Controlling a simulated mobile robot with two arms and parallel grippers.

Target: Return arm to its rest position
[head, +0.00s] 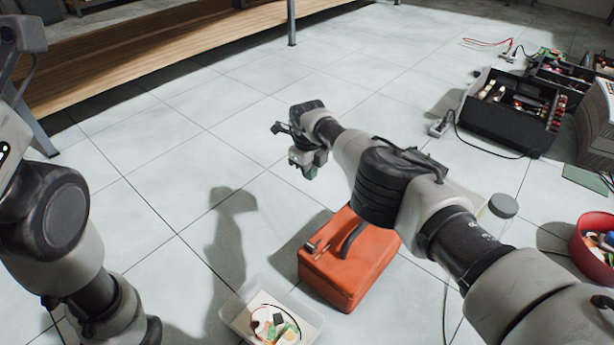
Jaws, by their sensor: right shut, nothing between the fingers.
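My right arm (390,185) comes in from the lower right and reaches up and left over the floor. My right gripper (291,145) is at its end, raised above the tiles, shut and empty. It is apart from everything around it. My left arm (50,220) stands at the left edge, bent downward. Its gripper is outside the picture.
An orange-red case (341,274) with a dark handle lies under my right arm. A white bin (236,317) of small items sits beside it. A black toolbox (508,118), a red bowl (588,256) and a lidded jar (502,206) stand right. Tiles left of centre are clear.

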